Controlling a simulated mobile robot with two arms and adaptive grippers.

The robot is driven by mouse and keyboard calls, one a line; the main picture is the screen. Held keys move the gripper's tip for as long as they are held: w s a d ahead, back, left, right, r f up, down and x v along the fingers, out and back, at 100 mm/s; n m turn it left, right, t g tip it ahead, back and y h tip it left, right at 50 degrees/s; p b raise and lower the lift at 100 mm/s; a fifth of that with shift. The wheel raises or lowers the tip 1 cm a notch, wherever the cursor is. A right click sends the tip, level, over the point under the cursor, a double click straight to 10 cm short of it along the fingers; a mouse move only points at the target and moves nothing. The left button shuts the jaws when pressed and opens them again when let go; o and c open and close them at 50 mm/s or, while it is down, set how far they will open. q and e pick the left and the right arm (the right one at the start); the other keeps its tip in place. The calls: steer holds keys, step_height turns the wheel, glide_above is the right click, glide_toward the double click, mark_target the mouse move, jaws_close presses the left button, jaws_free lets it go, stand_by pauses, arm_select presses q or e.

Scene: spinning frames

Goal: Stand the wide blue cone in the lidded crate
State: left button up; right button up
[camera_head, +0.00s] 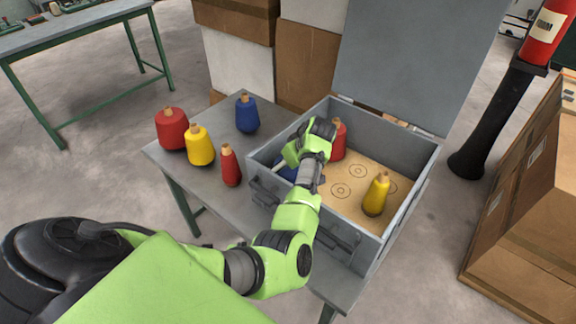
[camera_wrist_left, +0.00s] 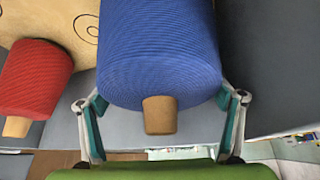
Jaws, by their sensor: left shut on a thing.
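The wide blue cone (camera_wrist_left: 160,55) is between the two fingers of my left gripper (camera_wrist_left: 163,105), which is shut on it. Its brown tip points toward the wrist camera; its base runs out of the frame. In the head view the blue cone (camera_head: 287,171) shows only partly behind my arm, inside the left part of the grey lidded crate (camera_head: 345,228). I cannot tell whether it touches the crate floor. The crate's lid (camera_head: 405,60) is up. A red cone (camera_head: 338,142) and a slim yellow cone (camera_head: 376,195) stand inside. My right gripper is not in view.
On the grey table (camera_head: 213,192), left of the crate, stand two red cones (camera_head: 171,129), a yellow cone (camera_head: 199,147) and another blue cone (camera_head: 247,114). Ringed marks (camera_head: 341,190) show on the crate's bare tan floor. Cardboard boxes (camera_head: 530,215) stand at right.

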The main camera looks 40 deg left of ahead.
arm_select(q)
steer(key=shift+w+a, duration=0.1)
steer(key=o, duration=2)
steer(key=shift+o, duration=0.2)
steer(key=shift+s+d+f, duration=0.2)
steer(key=shift+f, duration=0.05)
steer(key=v, duration=0.8)
steer(key=shift+w+a+r, duration=0.1)
steer(key=shift+w+a, duration=0.05)
steer(key=shift+a, duration=0.05)
